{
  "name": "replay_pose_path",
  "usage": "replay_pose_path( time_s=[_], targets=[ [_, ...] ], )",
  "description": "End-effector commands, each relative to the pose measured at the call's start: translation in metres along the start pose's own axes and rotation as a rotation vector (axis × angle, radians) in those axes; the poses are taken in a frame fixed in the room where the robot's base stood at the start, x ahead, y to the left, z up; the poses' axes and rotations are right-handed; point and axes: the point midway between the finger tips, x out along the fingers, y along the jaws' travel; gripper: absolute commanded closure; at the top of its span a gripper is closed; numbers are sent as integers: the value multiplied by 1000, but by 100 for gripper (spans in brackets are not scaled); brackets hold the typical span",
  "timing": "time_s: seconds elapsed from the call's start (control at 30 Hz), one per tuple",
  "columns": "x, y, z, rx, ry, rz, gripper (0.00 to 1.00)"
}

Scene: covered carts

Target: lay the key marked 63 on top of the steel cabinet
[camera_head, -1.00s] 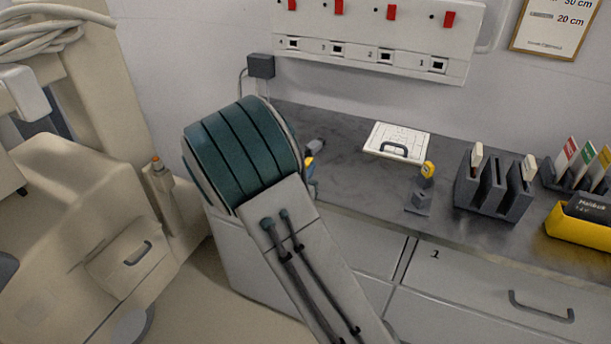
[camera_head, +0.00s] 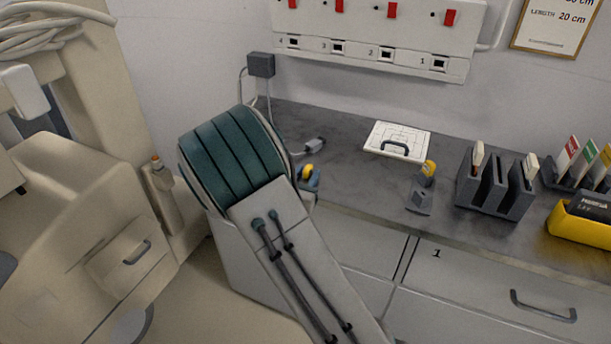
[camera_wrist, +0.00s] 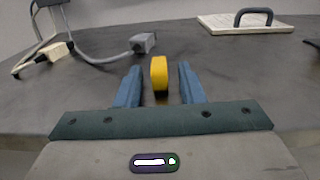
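A yellow-headed piece (camera_wrist: 159,74), which looks like a key head, stands upright between the two blue fingers of my gripper (camera_wrist: 159,84) in the wrist view. A gap shows on each side of it, so my gripper is open around it. The yellow piece also shows in the head view (camera_head: 307,171), partly hidden by my arm. No number is readable on it. A second yellow-headed key (camera_head: 429,168) stands in a small grey holder (camera_head: 419,198) to the right. The grey-topped drawer cabinet (camera_head: 355,186) lies beneath; I cannot tell if it is the steel cabinet.
A white board with a dark handle (camera_head: 397,140) lies on the worktop. A grey connector with a cable (camera_head: 315,146) lies behind my gripper. A slotted grey rack (camera_head: 495,185) and a yellow bin (camera_head: 580,228) stand at right. Bare worktop shows between the connector and the board.

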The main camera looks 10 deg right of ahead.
Motion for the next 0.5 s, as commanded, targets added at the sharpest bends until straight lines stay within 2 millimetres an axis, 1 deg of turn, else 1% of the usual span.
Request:
replay_pose_path(
  time_s=[0.13, 0.23, 0.3, 0.37, 0.5],
  targets=[
    [0, 0, 3, 0, 0, 0, 65],
    [0, 0, 11, 1, 0, 0, 65],
    [-13, 1, 7, 1, 2, 2, 65],
    [-27, 1, 6, 0, 3, 4, 65],
    [-59, 1, 7, 1, 2, 5, 65]
  ],
)
